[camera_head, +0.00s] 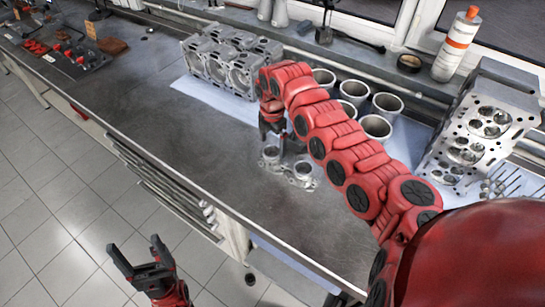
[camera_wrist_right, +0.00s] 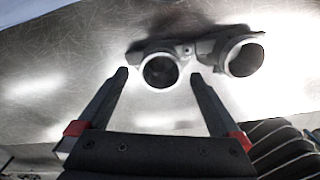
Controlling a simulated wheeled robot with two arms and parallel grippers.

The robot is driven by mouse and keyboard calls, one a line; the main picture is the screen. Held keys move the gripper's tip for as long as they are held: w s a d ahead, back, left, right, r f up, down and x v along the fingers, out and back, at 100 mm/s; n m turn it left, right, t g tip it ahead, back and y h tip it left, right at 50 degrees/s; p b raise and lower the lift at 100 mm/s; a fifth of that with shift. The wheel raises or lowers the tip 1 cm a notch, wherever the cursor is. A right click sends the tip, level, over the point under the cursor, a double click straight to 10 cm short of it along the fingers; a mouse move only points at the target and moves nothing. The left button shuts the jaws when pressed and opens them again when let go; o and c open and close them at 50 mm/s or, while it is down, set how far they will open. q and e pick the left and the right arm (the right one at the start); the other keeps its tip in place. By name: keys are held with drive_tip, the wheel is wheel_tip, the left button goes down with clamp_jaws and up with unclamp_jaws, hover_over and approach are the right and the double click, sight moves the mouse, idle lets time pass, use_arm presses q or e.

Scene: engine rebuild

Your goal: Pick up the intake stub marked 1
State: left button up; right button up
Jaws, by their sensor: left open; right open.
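Two grey metal intake stubs stand side by side on the workbench below my right gripper. One intake stub (camera_head: 271,155) is under the gripper in the head view; the other intake stub (camera_head: 303,172) is just to its right. In the right wrist view, one stub (camera_wrist_right: 161,69) lies between and just beyond the fingertips of my right gripper (camera_wrist_right: 160,75), and the other stub (camera_wrist_right: 243,56) is to the right. I cannot read a mark on either. The right gripper is open and empty. My left gripper (camera_head: 133,245) is open and empty, over the floor in front of the bench.
The workbench (camera_head: 150,100) is clear to the left of the stubs. A cylinder head (camera_head: 485,130) is at the right. Small red parts (camera_head: 36,47) lie far left.

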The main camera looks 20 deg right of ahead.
sight(273, 153)
drive_tip(key=shift+f+p, duration=0.2)
drive_tip(key=shift+p, duration=0.1)
wheel_tip(273, 153, down, 2)
drive_tip(key=shift+s+a+p, duration=0.15)
drive_tip(key=shift+p, duration=1.05)
wheel_tip(273, 153, down, 2)
drive_tip(key=shift+f, duration=0.4)
clamp_jaws()
